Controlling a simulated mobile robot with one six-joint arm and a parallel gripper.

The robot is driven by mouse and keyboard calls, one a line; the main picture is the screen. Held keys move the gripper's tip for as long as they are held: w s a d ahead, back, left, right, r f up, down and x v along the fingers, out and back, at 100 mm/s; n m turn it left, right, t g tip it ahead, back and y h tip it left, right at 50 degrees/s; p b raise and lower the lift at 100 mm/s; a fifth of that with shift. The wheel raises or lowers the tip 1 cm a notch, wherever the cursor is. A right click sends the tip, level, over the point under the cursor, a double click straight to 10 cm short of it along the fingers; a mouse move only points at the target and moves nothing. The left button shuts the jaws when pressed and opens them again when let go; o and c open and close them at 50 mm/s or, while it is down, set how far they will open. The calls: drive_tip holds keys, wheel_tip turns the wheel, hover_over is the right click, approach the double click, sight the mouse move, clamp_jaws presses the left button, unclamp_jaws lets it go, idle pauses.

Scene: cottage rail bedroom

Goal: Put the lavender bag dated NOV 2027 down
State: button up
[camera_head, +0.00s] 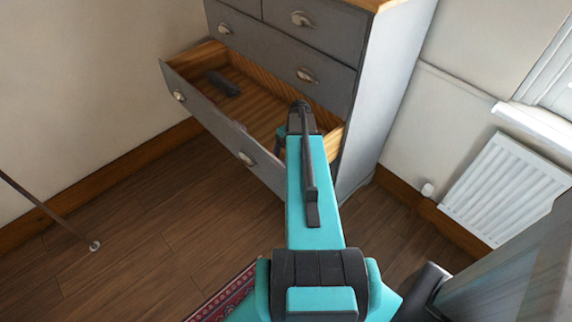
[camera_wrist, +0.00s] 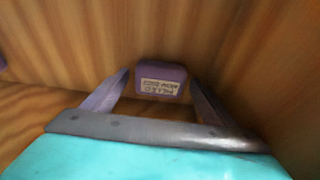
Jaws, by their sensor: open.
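A small purple bag (camera_wrist: 162,72) with a pale printed label sits in the drawer, in the wrist view. The print is too blurred to read. My gripper (camera_wrist: 160,82) is open, with one finger on each side of the bag and gaps beside it, so it is not clamped. The bag appears to rest on the drawer's wooden floor. In the head view my arm reaches into the right part of the open drawer (camera_head: 255,98) and hides the bag.
A dark object (camera_head: 223,83) lies at the drawer's left end. The drawer belongs to a grey chest (camera_head: 290,45), whose wooden side wall is close to my gripper. A white radiator (camera_head: 505,190) is on the right. The floor (camera_head: 130,235) ahead of the drawer is mostly clear.

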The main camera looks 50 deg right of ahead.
drive_tip(key=shift+r, duration=0.2)
drive_tip(key=b+v, duration=0.2)
drive_tip(key=v, duration=0.9)
drive_tip(key=shift+r, duration=0.35)
drive_tip(key=shift+d+r, duration=0.1)
drive_tip(key=shift+r, duration=0.05)
idle(0.4)
